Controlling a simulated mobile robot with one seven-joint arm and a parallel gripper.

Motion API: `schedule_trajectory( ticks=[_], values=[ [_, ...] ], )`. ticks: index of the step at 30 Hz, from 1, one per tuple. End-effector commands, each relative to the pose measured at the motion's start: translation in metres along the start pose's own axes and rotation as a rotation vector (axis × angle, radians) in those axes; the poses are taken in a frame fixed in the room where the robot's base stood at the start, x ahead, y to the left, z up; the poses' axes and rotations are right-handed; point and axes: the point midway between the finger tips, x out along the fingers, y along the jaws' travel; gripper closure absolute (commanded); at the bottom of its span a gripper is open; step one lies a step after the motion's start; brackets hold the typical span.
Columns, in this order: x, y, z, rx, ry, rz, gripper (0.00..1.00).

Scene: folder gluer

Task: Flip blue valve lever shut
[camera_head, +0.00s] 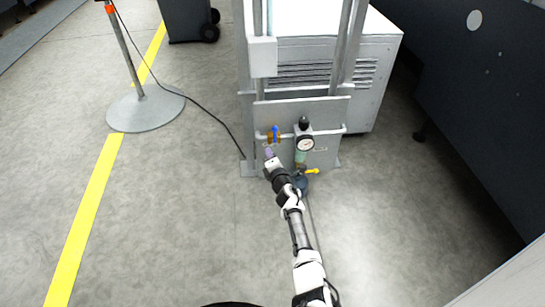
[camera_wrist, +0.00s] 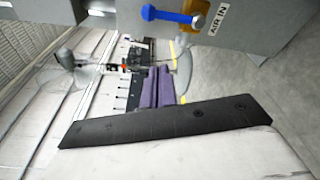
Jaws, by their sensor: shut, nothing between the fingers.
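The blue valve lever (camera_wrist: 175,15) shows at the top of the wrist view, pointing left from its brass valve body (camera_wrist: 221,20). An "AIR IN" label (camera_wrist: 217,21) is beside it. In the head view the lever (camera_head: 276,130) is small, on the left part of the pipe run on the grey panel. My gripper (camera_head: 268,153) is just below the valve there, its tip close to the panel. In the wrist view its purple fingers (camera_wrist: 157,88) are together and empty, apart from the lever. Whether the lever stands along or across the pipe is hard to tell.
A pressure gauge (camera_head: 305,144) with a black knob is right of the valve. A yellow lever (camera_head: 312,171) sits below it. A grey machine cabinet (camera_head: 375,85) stands behind the panel. A post base (camera_head: 145,110) and a cable are at left; the floor in front is clear.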

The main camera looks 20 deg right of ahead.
Motion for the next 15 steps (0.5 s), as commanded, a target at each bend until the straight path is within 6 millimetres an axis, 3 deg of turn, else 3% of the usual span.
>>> schedule_trajectory(
  ticks=[6, 15],
  values=[
    [-0.025, 0.002, 0.002, 0.002, -0.002, 0.0, 1.0],
    [-0.035, 0.001, -0.001, 0.001, 0.001, 0.001, 1.0]
  ],
)
